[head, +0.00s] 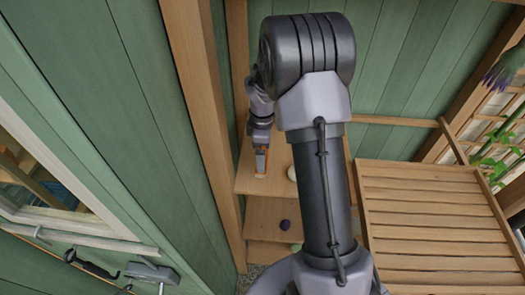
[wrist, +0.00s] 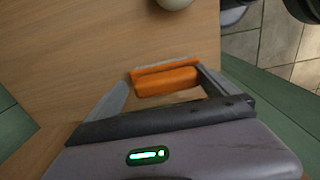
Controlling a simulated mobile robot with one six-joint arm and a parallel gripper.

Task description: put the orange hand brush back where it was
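The orange hand brush (wrist: 167,82) is between the fingertips of my gripper (wrist: 164,84) in the wrist view, with a finger against each side. A thin grey strip shows along its far edge. In the head view the orange of the brush (head: 261,163) shows at the end of my gripper (head: 261,152), over the upper wooden shelf (head: 245,182). I cannot tell whether the brush touches the shelf board. The rest of the brush is hidden.
A pale round object (head: 292,173) stands on the upper shelf, right of the brush. A dark purple object (head: 285,225) is on the lower shelf (head: 258,213). A wooden post (head: 205,110) and green wall (head: 130,90) are close on the left. A slatted bench (head: 435,215) stands right.

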